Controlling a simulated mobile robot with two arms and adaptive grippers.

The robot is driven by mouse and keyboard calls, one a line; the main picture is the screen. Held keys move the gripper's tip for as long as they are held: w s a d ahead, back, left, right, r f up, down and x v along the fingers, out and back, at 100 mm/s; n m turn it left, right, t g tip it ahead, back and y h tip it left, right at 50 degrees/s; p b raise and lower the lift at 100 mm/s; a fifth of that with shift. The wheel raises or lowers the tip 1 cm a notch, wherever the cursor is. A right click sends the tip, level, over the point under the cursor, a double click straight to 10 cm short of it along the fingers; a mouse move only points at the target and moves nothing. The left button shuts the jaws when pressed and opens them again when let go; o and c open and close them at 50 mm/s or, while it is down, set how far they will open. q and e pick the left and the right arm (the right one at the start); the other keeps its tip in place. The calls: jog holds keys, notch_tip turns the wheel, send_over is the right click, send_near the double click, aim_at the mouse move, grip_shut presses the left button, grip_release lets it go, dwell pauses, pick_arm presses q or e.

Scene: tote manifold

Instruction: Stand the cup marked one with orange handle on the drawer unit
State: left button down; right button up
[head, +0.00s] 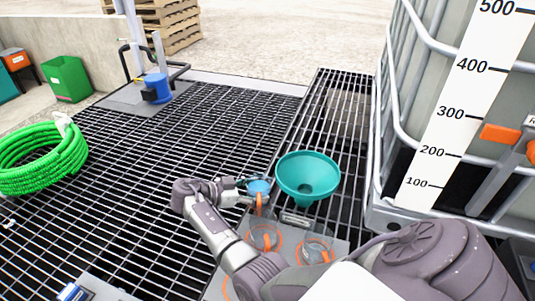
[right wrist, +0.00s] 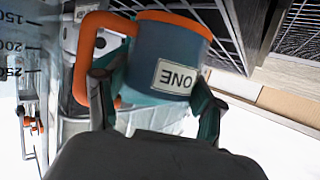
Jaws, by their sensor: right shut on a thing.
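The cup marked ONE (right wrist: 168,58) fills the upper middle of the right wrist view. It is blue-grey with an orange edge and an orange handle (right wrist: 84,58) on the left; its label appears upside down there. My right gripper (right wrist: 155,103) is shut on the cup body, one finger on each side. In the head view the right gripper (head: 240,190) is over the grating, with a small blue and orange part of the cup (head: 259,187) showing beside it. My left gripper is not in view. I cannot make out the drawer unit with certainty.
A teal funnel (head: 307,178) stands just right of the right gripper. Clear jars with orange rings (head: 265,236) (head: 317,248) are below it. A caged tank (head: 460,120) borders the right. A green hose coil (head: 38,150) lies left. The grating (head: 150,190) between is mostly clear.

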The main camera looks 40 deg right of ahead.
aim_at(267, 193)
jog(key=x, duration=0.4)
jog(key=shift+a+f+p, duration=0.2)
jog(key=shift+f+p, duration=0.15)
jog(key=shift+p, duration=0.05)
jog(key=shift+d+f, duration=0.25)
jog(key=shift+f, duration=0.1)
jog(key=shift+a, duration=0.1)
jog(key=o, duration=1.5)
